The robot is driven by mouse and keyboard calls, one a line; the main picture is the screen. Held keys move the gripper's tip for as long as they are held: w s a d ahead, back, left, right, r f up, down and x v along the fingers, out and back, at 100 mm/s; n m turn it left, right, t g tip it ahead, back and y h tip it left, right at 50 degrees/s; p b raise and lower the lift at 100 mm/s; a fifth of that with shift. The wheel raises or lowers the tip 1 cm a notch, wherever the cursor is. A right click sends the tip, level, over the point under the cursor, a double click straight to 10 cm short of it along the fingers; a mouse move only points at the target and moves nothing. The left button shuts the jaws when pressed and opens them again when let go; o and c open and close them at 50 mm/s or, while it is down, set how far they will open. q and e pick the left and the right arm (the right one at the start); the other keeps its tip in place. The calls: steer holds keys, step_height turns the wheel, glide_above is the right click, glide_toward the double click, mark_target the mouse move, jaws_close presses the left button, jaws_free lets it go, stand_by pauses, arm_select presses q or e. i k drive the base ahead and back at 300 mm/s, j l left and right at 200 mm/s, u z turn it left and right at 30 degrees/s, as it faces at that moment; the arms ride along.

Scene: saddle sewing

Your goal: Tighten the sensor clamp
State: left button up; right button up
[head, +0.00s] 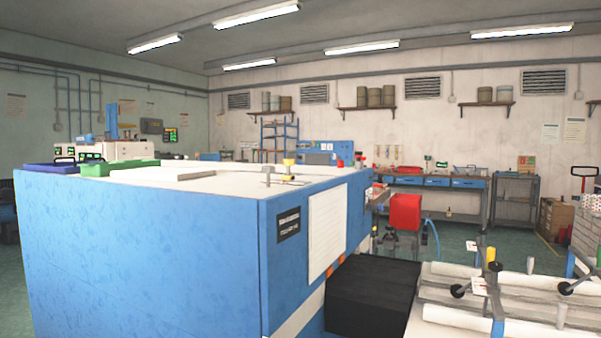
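I cannot tell for sure which part is the sensor clamp. A small fitting with a yellow knob (289,162) and a thin metal post (267,175) stand on the white top of the large blue machine (150,240). At the lower right, a fixture with white rolls (450,318) carries several black-knobbed handles (458,291), upright posts and a yellow-and-black piece (491,256). At this distance I cannot see whether any clamp is tight or loose. Neither of my grippers shows in the head view.
The blue machine fills the left foreground. Green (118,167) and blue (50,168) trays lie on its top. A black block (370,293) sits between it and the roll fixture. A red box (404,211), a blue workbench (440,182) and open floor (458,237) lie beyond.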

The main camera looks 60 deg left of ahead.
mark_target(268, 170)
steer(key=i+u, duration=0.15)
steer(key=u, duration=0.9)
